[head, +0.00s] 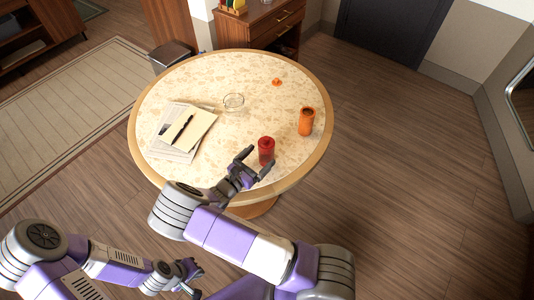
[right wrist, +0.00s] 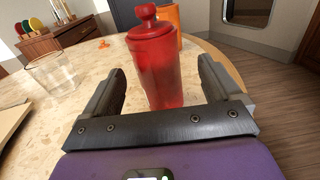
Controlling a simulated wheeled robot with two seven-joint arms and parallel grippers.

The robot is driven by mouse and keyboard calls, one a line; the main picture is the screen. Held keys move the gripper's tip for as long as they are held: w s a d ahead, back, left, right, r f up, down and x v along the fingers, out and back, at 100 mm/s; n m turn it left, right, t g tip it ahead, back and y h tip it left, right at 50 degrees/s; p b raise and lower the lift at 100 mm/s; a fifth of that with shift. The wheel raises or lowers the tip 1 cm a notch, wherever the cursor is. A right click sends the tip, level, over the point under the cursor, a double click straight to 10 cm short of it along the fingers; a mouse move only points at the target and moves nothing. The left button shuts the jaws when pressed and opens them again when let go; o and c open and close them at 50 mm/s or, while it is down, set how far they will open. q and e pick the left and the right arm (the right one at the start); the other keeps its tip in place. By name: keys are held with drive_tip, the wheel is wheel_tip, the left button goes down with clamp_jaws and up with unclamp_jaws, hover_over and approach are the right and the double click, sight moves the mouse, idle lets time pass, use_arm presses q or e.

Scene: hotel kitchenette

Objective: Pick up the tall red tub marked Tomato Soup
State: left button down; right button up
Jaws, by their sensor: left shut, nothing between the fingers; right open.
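The tall red tub (head: 266,150) stands upright near the front edge of the round table. In the right wrist view the red tub (right wrist: 163,75) has a lid with a round knob, and no lettering can be read on it. My right gripper (head: 257,163) is open at the table's near edge, just in front of the tub. Its fingers point toward the tub, one to each side in the right wrist view; I see no contact. My left gripper (head: 194,280) is shut and empty, low in front of the table.
An orange container (head: 306,122) stands right of and behind the tub. A small orange piece (head: 277,82) lies farther back. A clear glass (head: 233,101) stands left of centre. Papers with a pen (head: 174,144) lie at the left. The table (head: 165,89) is otherwise clear.

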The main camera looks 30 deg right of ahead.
sight(261, 154)
drive_tip(key=b+x, duration=0.1)
drive_tip(key=x, duration=0.4)
drive_tip(key=shift+w+a, duration=0.1)
drive_tip(key=shift+w, duration=0.1)
drive_tip(key=shift+r, duration=0.1)
drive_tip(key=c, duration=1.3)
drive_tip(key=shift+o, duration=0.2)
